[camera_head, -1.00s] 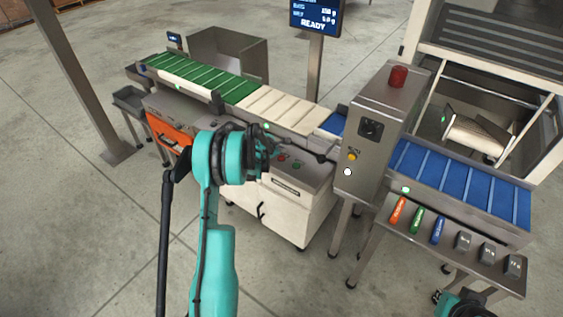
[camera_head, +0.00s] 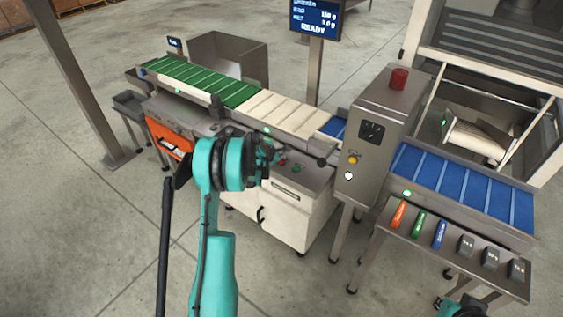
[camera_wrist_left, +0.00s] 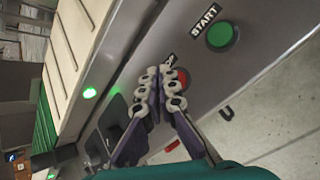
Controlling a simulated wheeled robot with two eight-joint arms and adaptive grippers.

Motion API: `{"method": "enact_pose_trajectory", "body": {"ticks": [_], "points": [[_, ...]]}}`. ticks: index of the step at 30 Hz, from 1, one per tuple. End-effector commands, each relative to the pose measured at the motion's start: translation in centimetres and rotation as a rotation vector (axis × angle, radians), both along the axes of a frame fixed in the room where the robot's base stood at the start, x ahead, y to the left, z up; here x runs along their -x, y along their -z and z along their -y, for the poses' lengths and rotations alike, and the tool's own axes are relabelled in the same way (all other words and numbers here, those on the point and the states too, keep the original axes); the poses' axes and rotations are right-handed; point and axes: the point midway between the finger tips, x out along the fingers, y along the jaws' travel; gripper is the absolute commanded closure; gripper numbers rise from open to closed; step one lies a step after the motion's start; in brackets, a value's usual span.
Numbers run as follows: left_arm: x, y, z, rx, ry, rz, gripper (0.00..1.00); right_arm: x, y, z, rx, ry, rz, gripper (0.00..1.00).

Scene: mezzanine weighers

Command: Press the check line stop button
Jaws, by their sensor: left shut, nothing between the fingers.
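The red stop button (camera_head: 282,161) sits on the sloped metal panel of the check line, beside the green start button (camera_head: 296,168). In the left wrist view, the red button (camera_wrist_left: 183,76) is partly hidden behind my fingertips, and its label is mostly covered. The green button (camera_wrist_left: 221,35) with its START label is in plain sight up and right of it. My left gripper (camera_head: 275,153) is shut and empty, with its fingertips (camera_wrist_left: 160,82) right by the red button. Whether they touch it I cannot tell. Of my right arm, only a part shows at the bottom right edge.
A green and cream conveyor (camera_head: 205,83) runs behind the panel. A metal cabinet (camera_head: 375,140) with a red lamp (camera_head: 399,78) and a yellow button stands to the right. A blue conveyor (camera_head: 465,187) and a shelf with weights (camera_head: 491,258) lie beyond it. A screen (camera_head: 316,16) reads READY.

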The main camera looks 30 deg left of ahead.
Motion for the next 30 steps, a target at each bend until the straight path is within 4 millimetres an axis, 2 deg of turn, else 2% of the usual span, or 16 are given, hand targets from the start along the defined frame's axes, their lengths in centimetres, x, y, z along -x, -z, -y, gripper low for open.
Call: {"method": "enact_pose_trajectory", "body": {"ticks": [16, 30], "points": [[0.00, 0.02, 0.00, 0.000, 0.000, 0.000, 1.00, 0.00, 0.03, 0.00, 0.000, 0.000, 0.000, 1.00], [0.00, 0.82, 0.00, 0.000, 0.000, 0.000, 1.00, 0.00, 0.75, 0.00, 0.000, 0.000, 0.000, 1.00]]}}
